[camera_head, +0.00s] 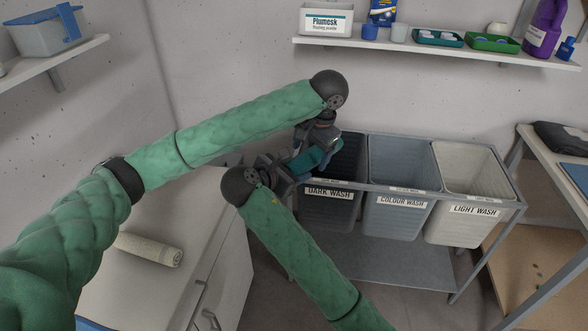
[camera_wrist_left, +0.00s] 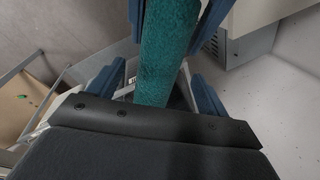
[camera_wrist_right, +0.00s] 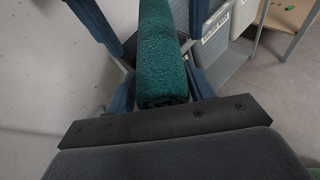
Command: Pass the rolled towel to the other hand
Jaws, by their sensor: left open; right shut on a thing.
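A teal rolled towel (camera_head: 306,161) is held in the air in front of the dark wash bin. My right gripper (camera_head: 296,168) is shut on it; in the right wrist view the towel (camera_wrist_right: 162,50) runs lengthwise away between the fingers (camera_wrist_right: 162,92). My left gripper (camera_head: 324,150) is open at the towel's other part. In the left wrist view the towel (camera_wrist_left: 165,50) lies between its spread fingers (camera_wrist_left: 162,88), with the right gripper's fingers further along it. Both grippers partly hide the towel in the head view.
A second, cream rolled towel (camera_head: 148,249) lies on the white cabinet (camera_head: 215,240) at left. The dark wash (camera_head: 328,212), colour wash (camera_head: 398,170) and light wash (camera_head: 468,180) bins stand in a grey metal rack close behind the grippers. A wall shelf (camera_head: 440,47) with laundry supplies is above.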

